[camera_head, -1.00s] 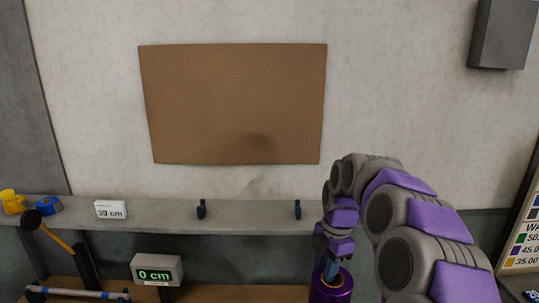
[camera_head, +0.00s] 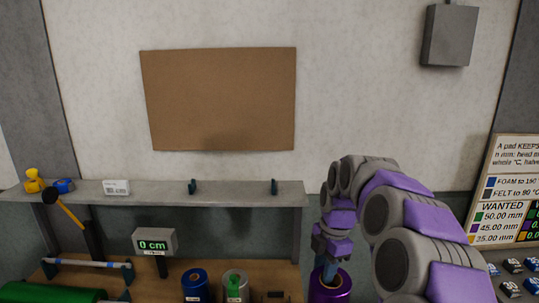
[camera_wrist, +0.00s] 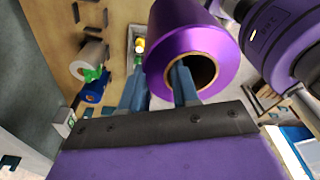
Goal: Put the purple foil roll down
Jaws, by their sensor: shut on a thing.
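The purple foil roll (camera_head: 331,288) hangs from my gripper (camera_head: 330,264) at the bottom of the head view, right of the bench's visible right end. In the wrist view, the purple roll (camera_wrist: 190,35) shows its open dark core end. One finger of my gripper (camera_wrist: 158,72) is inside the core and the other is outside against the wall, so the gripper is shut on the roll's wall. The roll's lower part is cut off in the head view, so what is beneath it cannot be told.
A wooden bench (camera_head: 185,272) carries a blue roll (camera_head: 195,284), a silver roll (camera_head: 235,285) with a green part, a green roll (camera_head: 50,295) and a display (camera_head: 155,242) reading 0 cm. A grey shelf (camera_head: 240,191) stands behind. A sign (camera_head: 515,190) and small dark blocks (camera_head: 512,265) are at right.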

